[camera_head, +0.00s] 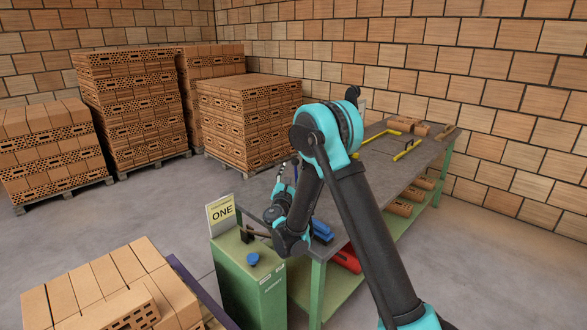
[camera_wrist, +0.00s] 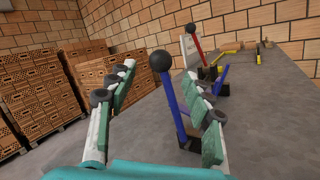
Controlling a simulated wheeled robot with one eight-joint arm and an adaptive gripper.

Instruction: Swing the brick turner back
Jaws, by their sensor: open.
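My gripper (camera_wrist: 157,74) is open, its two fingers spread over the grey bench. A blue lever (camera_wrist: 175,104) with a black ball knob (camera_wrist: 160,59) stands between the fingers, closer to the right one; I cannot tell whether they touch. A red lever (camera_wrist: 198,45) with a black knob stands farther back. No part is labelled as the brick turner, so I cannot tell which lever belongs to it. In the head view, my arm hides much of the bench around the levers.
The bench (camera_head: 352,204) carries yellow tools (camera_head: 407,148) and loose bricks at its far end. A green cabinet (camera_head: 250,290) with a blue knob (camera_head: 253,259) and a sign reading ONE (camera_head: 221,214) stands at its near left. Brick pallets (camera_head: 250,120) stand behind; floor between is clear.

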